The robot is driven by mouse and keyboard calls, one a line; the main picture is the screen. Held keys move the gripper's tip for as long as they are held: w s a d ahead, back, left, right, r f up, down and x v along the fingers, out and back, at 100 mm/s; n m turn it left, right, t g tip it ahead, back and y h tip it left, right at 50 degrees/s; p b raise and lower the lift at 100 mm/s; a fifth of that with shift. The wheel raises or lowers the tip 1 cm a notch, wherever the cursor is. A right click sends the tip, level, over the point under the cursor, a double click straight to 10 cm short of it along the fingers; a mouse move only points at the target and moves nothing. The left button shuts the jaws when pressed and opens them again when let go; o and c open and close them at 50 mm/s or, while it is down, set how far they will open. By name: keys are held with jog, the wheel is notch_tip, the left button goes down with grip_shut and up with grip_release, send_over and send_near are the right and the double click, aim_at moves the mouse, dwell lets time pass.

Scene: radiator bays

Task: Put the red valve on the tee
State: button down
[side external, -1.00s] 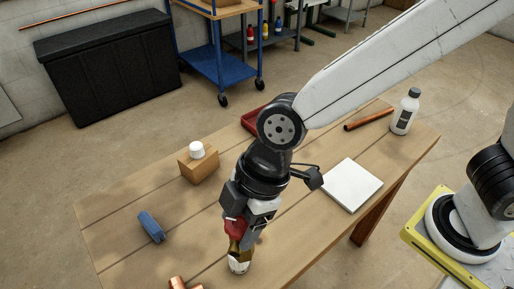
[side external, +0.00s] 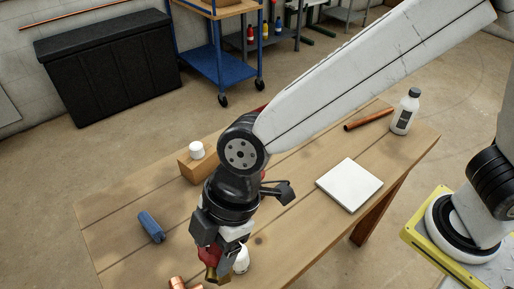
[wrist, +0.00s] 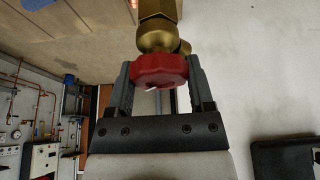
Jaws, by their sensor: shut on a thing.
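The red valve has a red knob and a brass body. In the wrist view the valve (wrist: 159,70) sits between the two fingers of my gripper (wrist: 160,84), which is shut on the red knob. The brass body points away from the gripper. In the side view my gripper (side external: 214,252) holds the valve (side external: 211,273) with its brass end down, near the front of the table. The copper tee (side external: 180,283) is just left of the valve at the bottom edge, partly cut off. I cannot tell whether valve and tee touch.
A white object (side external: 242,259) stands close to the right of the valve. A wooden block (side external: 190,172) with a white piece (side external: 197,149), a white plate (side external: 349,185), a copper pipe (side external: 368,120) and a bottle (side external: 405,111) stand farther back.

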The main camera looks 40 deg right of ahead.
jog(key=w+a+f, duration=0.6)
jog(key=a+f, duration=0.1)
jog(key=shift+w+f, duration=0.3)
jog(key=shift+w, duration=0.05)
jog(key=shift+a, duration=0.1)
jog(key=shift+w+a+f, duration=0.1)
jog(key=shift+f, duration=0.8)
jog(key=shift+w+a+f, duration=0.1)
jog(key=shift+f, duration=0.8)
jog(key=shift+f, duration=0.2)
grip_release()
